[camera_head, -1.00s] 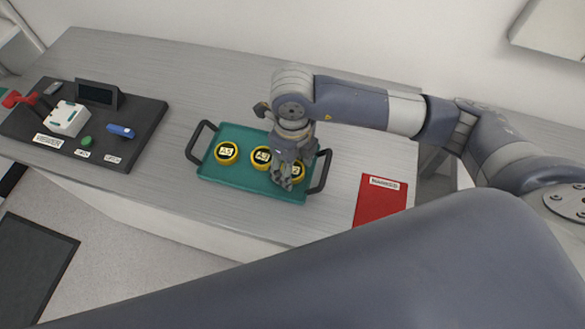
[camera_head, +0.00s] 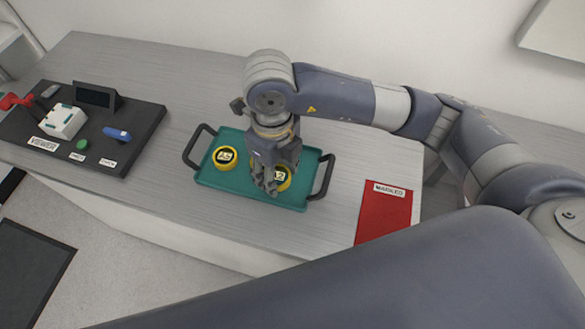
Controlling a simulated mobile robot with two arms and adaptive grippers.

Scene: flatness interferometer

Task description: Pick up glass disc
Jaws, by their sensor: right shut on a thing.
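A green tray (camera_head: 227,183) with dark handles stands on the bench. A yellow-rimmed disc with a black label (camera_head: 225,158) lies in its left part. Another yellow-rimmed glass disc, its label seeming to read A2 (camera_head: 284,180), shows at the fingers of my right gripper (camera_head: 268,185). That gripper points down over the tray and is shut on this disc. The gripper hides part of the disc, and I cannot tell how high it is. The middle disc is almost wholly hidden behind the gripper. My left gripper is not in view.
A red mat labelled MARKED (camera_head: 383,212) lies right of the tray. At the left, a black board (camera_head: 147,120) carries a white box (camera_head: 64,120), a green button (camera_head: 83,145) and a blue piece (camera_head: 117,134). Bare bench lies behind the tray.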

